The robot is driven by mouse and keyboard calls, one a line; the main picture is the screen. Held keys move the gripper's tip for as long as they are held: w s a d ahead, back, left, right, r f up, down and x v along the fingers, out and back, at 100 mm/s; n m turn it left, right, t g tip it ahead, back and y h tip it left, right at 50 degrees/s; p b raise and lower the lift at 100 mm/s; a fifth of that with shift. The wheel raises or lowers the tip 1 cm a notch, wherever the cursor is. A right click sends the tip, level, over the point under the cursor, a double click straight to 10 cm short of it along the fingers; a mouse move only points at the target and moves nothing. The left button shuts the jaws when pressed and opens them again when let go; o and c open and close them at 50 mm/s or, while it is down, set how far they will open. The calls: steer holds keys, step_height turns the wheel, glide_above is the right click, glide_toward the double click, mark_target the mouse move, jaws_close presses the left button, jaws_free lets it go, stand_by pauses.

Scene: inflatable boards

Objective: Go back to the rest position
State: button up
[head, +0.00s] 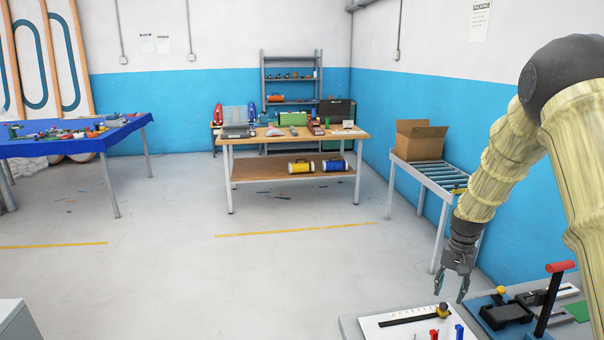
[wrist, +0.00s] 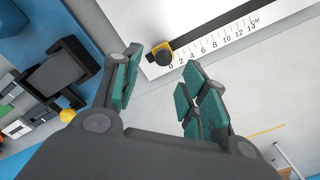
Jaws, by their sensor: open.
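My gripper (head: 452,291) is open and empty, pointing down over the back edge of the near bench at the lower right of the head view. In the wrist view my gripper (wrist: 158,92) shows two green-padded fingers spread apart with nothing between them. Beyond the fingertips lies a white board with a black ruler strip (head: 415,316) and a yellow-black knob (head: 442,309). The knob also shows in the wrist view (wrist: 161,53). My arm comes down from the right side of the head view.
A blue fixture with a red-handled lever (head: 556,290) stands right of my gripper. Red (head: 434,334) and blue (head: 459,331) pieces stand on the board. A roller conveyor (head: 437,178) carries a cardboard box (head: 420,141). A wooden workbench (head: 260,143) and blue table (head: 60,145) stand farther off. Middle floor is mostly clear.

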mark_target(443, 303)
step_height(443, 303, down, 5)
steer(key=shift+f, duration=0.1)
steer(key=shift+a, duration=0.45)
